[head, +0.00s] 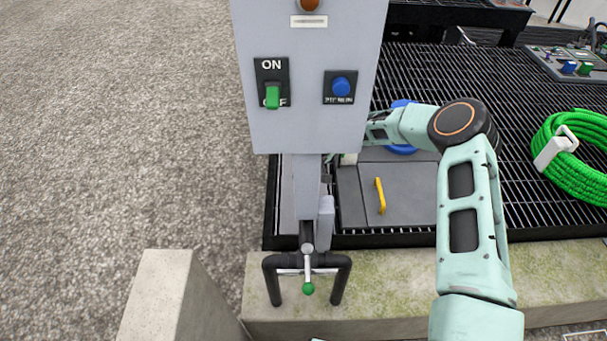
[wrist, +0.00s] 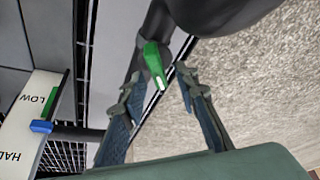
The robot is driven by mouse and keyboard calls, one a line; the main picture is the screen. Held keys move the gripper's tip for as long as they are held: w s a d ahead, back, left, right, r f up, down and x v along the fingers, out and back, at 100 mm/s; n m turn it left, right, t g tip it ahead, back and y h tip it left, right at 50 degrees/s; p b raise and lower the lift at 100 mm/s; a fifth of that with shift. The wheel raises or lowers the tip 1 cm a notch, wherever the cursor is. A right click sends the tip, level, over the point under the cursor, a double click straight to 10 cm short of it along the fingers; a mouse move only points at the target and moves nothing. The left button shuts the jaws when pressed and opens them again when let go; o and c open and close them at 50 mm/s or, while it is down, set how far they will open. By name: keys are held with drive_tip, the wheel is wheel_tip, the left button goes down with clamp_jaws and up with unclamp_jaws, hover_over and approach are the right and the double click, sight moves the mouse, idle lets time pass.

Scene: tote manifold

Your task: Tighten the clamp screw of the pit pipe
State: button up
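In the wrist view a green handle (wrist: 153,62) with a pale edge stands against a dark pipe (wrist: 152,28). It may be the clamp screw's handle, but I cannot tell for sure. My gripper (wrist: 158,84) is open, with a finger on either side and the handle between and slightly beyond the tips. No contact shows. In the head view my arm reaches left behind the grey control box, which hides the fingertips. Also in the head view, a green-ended lever (head: 308,288) sits on a black pipe (head: 340,285) at the front.
The grey control box (head: 305,125) on its post stands close to my arm. A level plate marked LOW (wrist: 40,100) with a blue pointer is left in the wrist view. A yellow-handled hatch (head: 408,190) and coiled green hose (head: 578,172) lie on the dark grating.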

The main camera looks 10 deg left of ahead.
clamp_jaws()
drive_tip(key=shift+f+b, duration=0.1)
drive_tip(key=shift+b, duration=0.25)
drive_tip(key=shift+m+b, duration=0.3)
drive_tip(key=shift+b, duration=0.1)
drive_tip(key=shift+m+t+b, duration=0.3)
drive_tip(key=shift+m+b, duration=0.1)
unclamp_jaws()
